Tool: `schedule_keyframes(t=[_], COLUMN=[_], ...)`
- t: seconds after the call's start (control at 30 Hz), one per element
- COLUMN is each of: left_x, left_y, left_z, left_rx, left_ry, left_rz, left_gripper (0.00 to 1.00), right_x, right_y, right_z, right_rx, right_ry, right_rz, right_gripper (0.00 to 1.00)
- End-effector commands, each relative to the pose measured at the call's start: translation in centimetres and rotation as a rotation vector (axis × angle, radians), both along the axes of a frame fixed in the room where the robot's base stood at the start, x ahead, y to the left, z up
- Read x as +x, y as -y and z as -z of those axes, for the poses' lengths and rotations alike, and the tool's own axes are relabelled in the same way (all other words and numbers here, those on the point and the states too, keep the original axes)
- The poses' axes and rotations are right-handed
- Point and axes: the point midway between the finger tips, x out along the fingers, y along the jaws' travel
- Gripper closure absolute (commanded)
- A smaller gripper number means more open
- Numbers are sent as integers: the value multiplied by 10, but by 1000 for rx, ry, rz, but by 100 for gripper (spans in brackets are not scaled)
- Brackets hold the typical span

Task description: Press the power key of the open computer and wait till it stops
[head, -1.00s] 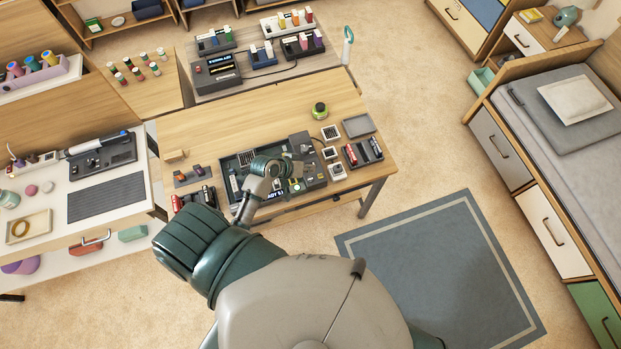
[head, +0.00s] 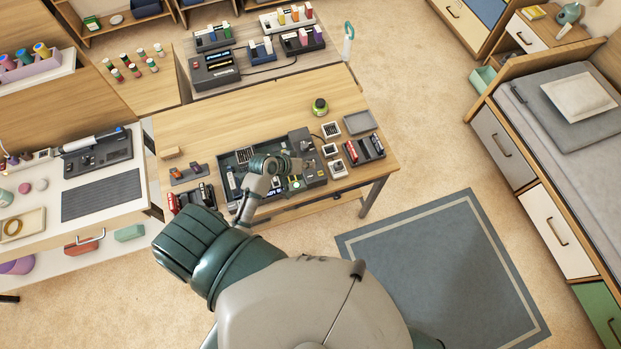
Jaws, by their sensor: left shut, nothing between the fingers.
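The open computer (head: 315,178) is a dark flat case with boards and small parts inside, lying near the front edge of the wooden table. My left arm reaches over it from below. My left gripper (head: 301,165) is shut and empty over the right half of the case. The arm and gripper cover part of the inside. I cannot make out the power key, nor whether the fingertips touch anything. My right gripper is not in view.
On the table (head: 230,117) a black holder with red cylinders (head: 364,149) and a grey tray (head: 360,123) lie right of the case. A green jar (head: 320,106) stands behind. The table's back left is clear.

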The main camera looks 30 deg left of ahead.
Motion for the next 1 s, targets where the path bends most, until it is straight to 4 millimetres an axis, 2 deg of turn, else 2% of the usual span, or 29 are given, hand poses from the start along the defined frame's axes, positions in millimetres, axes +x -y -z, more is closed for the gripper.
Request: schedule_keyframes(t=[0.03, 0.2, 0.5, 1.0], left_x=[0, 0, 0, 0], left_y=[0, 0, 0, 0], left_z=[14, 37, 56, 56], left_rx=[-1, -1, 0, -1], left_ry=[1, 0, 1, 0], left_rz=[-1, 0, 1, 1], left_gripper=[100, 100, 100, 100], right_x=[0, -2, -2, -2], right_y=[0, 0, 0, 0], right_z=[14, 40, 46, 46], right_rx=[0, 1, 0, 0], right_ry=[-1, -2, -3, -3], right_rz=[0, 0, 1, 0], right_gripper=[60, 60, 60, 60])
